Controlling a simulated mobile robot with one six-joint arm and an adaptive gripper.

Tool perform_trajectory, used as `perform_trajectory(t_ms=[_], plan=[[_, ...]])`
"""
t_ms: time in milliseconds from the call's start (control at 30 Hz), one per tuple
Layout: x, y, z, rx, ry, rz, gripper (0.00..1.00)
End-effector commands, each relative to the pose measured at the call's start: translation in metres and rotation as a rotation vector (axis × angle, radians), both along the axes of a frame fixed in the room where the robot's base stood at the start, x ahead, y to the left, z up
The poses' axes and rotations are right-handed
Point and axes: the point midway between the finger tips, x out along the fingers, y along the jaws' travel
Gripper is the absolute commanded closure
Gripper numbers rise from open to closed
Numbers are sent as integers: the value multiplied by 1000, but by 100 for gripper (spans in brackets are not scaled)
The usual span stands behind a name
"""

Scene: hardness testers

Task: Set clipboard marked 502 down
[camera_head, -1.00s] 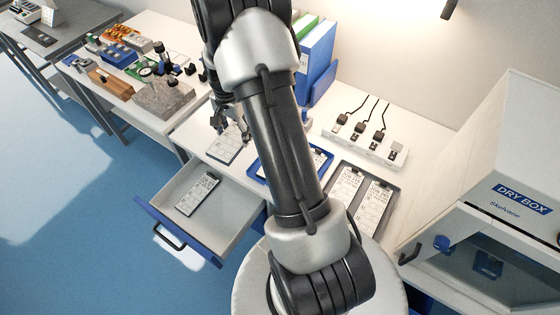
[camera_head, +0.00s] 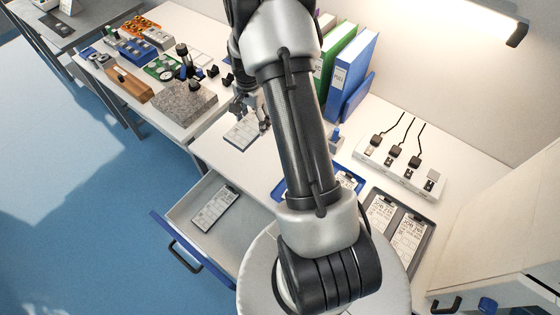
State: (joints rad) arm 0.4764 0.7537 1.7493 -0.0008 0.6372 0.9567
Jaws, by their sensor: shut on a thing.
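A light clipboard (camera_head: 241,133) with a printed sheet is at the left end of the white table, behind the open drawer. My gripper (camera_head: 246,110) is shut on its far end, partly hidden behind my arm. The clipboard is at or just above the table top; I cannot tell if it touches. Its number is too small to read. Other clipboards show: one in the drawer (camera_head: 214,208), two in the grey tray (camera_head: 430,238), and one partly hidden in the blue tray (camera_head: 279,190).
A grey stone block (camera_head: 183,102) stands on the neighbouring table at left. Green and blue binders (camera_head: 352,77) stand behind my arm. A power strip (camera_head: 400,169) with black plugs lies at back right. The open drawer (camera_head: 178,225) juts out in front. Bare table surrounds the clipboard.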

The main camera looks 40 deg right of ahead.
Motion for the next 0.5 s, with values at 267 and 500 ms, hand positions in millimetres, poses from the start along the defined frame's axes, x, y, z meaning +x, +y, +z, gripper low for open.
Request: perform_trajectory(t_ms=[267,500], plan=[[-1,1,-80,2,4,0,60],[0,0,-127,1,1,0,60]])
